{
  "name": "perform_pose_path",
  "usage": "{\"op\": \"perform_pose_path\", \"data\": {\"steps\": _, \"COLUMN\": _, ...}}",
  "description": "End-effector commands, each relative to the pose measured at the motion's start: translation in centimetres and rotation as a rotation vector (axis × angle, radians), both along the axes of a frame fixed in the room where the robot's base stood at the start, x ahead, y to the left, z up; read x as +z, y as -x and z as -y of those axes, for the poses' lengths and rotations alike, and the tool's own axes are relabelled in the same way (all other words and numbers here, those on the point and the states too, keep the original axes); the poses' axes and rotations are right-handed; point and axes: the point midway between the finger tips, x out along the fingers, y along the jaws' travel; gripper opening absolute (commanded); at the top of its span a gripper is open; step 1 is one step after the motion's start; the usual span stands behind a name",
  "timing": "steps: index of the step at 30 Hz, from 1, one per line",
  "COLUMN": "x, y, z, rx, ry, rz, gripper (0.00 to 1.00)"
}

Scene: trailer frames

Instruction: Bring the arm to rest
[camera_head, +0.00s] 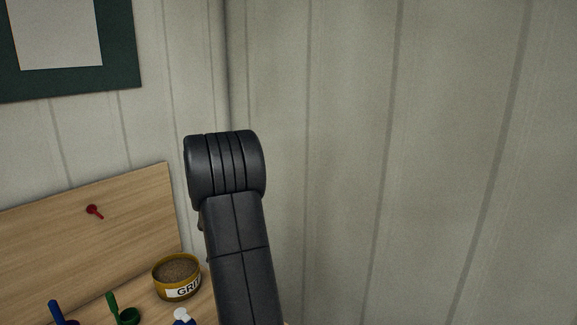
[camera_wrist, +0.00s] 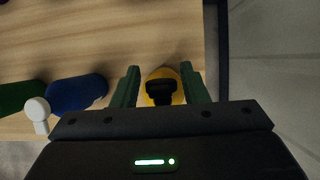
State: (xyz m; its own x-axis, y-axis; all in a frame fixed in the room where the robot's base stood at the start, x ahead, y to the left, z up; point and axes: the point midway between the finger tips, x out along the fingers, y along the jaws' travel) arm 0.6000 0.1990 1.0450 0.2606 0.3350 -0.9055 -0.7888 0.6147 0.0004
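My black arm rises in the middle of the head view; my gripper is hidden there. In the wrist view my gripper (camera_wrist: 160,70) has two dark green fingers standing apart, so it is open. A yellow thing with a black top (camera_wrist: 162,87) shows between and beyond the fingers. A narrow gap shows at its left side; I cannot tell how far below the fingers it lies.
A wooden surface with a back board (camera_head: 120,220) is at left. It carries a yellow tin (camera_head: 177,277) labelled "GRI", a green thing (camera_head: 124,315) and a blue thing (camera_head: 58,312). A red peg (camera_head: 94,211) is on the board. Panelled walls (camera_head: 420,150) stand behind and right.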

Motion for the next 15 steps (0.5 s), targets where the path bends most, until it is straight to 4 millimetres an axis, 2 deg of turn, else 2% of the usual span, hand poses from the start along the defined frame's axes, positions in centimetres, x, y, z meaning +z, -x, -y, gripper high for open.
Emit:
{"op": "perform_pose_path", "data": {"steps": 8, "x": 1.6, "y": 0.4, "z": 0.6, "rx": 0.0, "ry": 0.001, "rz": 0.002, "gripper": 0.4}}
{"op": "perform_pose_path", "data": {"steps": 15, "x": 5.1, "y": 1.4, "z": 1.9, "rx": -0.001, "ry": 0.0, "rz": 0.002, "gripper": 0.4}}
